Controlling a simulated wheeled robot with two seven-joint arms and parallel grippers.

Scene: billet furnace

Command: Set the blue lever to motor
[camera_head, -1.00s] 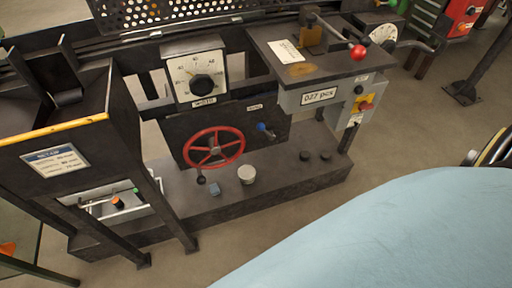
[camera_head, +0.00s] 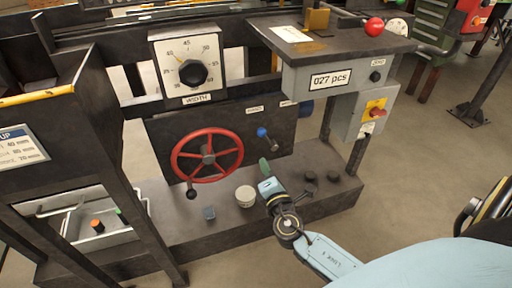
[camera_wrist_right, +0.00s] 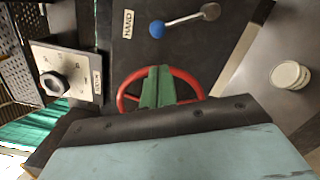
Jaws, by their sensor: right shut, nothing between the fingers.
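The blue lever (camera_head: 263,133) has a round blue knob on a short metal rod, on the dark panel right of the red handwheel. A second small label (camera_head: 287,103) is too small to read. My left gripper is out of view.
The red handwheel (camera_head: 207,155) is left of the lever, under the width dial (camera_head: 193,73). A grey counter box (camera_head: 330,77) juts out at the upper right.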

